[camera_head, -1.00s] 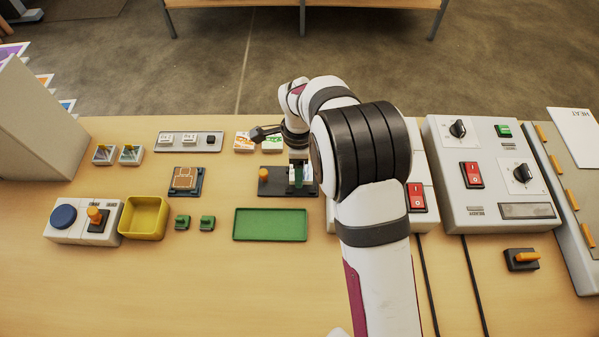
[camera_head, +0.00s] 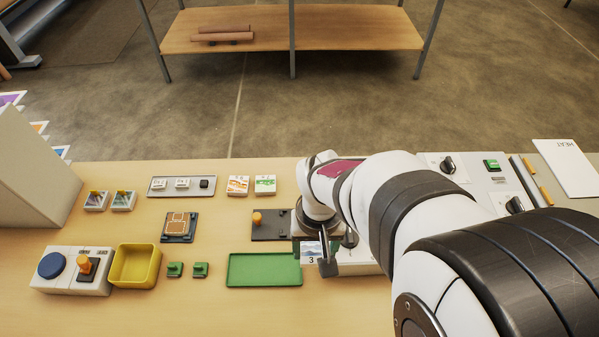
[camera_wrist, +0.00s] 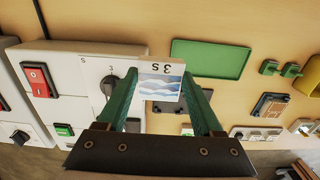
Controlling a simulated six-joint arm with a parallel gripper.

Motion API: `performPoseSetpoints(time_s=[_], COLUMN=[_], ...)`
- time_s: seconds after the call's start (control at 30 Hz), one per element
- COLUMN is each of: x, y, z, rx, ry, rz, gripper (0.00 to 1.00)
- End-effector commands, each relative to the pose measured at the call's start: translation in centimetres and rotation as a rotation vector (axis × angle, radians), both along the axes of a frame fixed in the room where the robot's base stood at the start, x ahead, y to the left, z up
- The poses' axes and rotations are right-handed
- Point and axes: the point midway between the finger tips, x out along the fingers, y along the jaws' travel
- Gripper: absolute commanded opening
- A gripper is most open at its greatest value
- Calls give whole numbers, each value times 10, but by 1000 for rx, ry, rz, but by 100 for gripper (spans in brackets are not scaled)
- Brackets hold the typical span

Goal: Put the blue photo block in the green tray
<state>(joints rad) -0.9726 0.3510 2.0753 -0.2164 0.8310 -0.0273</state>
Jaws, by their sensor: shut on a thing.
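The blue photo block (camera_head: 312,251) is a small white piece with a blue landscape picture and the mark "3". My gripper (camera_head: 324,256) is shut on it and holds it in the air, to the right of the green tray. In the wrist view the block (camera_wrist: 160,82) sits between the two green fingertips (camera_wrist: 158,84), its picture facing the camera. The green tray (camera_head: 264,270) is a shallow, empty rectangle on the bench; it also shows in the wrist view (camera_wrist: 210,60), apart from the block. My arm hides part of the bench right of the tray.
A dark plate with an orange knob (camera_head: 271,226) lies behind the tray. Two green pieces (camera_head: 187,269) and a yellow bin (camera_head: 135,266) stand left of it. A white control box (camera_wrist: 88,85) with a dial is close by the gripper. Bench in front of the tray is clear.

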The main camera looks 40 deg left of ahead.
Motion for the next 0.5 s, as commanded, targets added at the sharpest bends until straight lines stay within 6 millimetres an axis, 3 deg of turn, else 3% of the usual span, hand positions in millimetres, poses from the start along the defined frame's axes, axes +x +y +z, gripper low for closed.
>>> performPoseSetpoints(time_s=[0.3, 0.5], x=[-60, -71], y=[68, 81], z=[-55, -79], rx=[-3, -6], ry=[1, 3], rz=[10, 3], gripper=[2, 2])
